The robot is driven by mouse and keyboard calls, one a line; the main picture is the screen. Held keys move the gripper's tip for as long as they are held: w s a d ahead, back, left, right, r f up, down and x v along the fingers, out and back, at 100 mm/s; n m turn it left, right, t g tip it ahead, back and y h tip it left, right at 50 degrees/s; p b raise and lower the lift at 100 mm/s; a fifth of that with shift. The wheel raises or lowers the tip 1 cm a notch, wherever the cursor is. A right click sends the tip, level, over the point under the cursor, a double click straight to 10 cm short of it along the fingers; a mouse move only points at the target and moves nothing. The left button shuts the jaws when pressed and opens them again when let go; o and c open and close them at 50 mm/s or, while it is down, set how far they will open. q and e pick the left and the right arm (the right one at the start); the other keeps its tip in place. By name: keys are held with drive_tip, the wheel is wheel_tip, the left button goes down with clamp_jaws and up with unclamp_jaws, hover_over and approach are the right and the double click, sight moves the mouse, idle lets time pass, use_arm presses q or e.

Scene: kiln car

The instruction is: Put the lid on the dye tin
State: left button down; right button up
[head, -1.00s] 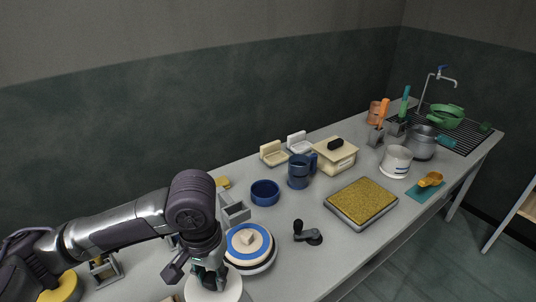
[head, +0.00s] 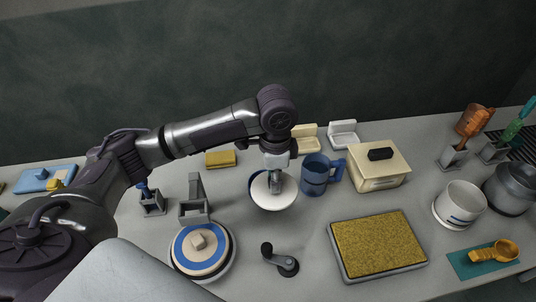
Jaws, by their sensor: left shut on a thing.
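My left gripper (head: 276,186) is shut on the white round lid (head: 276,202), holding it by the middle of its top. The lid is roughly level and covers most of the blue round dye tin (head: 251,180). Only a strip of the tin's blue wall shows at the lid's upper left, so the lid looks a little off toward the lower right. I cannot tell whether the lid touches the tin or hangs above it. My right gripper is not in view.
A blue mug (head: 315,178) stands close to the right of the lid. A grey holder (head: 194,207) and a banding wheel with a blue ring (head: 201,250) are to the left. A black crank-like tool (head: 285,262) lies in front. A yellow-topped tray (head: 378,247) is at right.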

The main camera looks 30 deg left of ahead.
use_arm(q)
drive_tip(key=w+a+f+m+p, duration=0.1)
drive_tip(key=w+a+f+m, duration=0.2)
drive_tip(key=m, duration=0.5)
drive_tip(key=w+a+f+m+p, duration=0.1)
drive_tip(key=w+a+f+m, duration=0.2)
drive_tip(key=w+m, duration=0.3)
drive_tip(key=shift+w+a+f+m, duration=0.3)
drive_tip(key=shift+a+m, duration=0.6)
drive_tip(key=shift+m, duration=0.9)
drive_tip(key=shift+r, duration=0.1)
drive_tip(key=shift+w+f+b, duration=0.1)
drive_tip(key=shift+f+b, duration=0.75)
drive_tip(key=shift+f, duration=1.45)
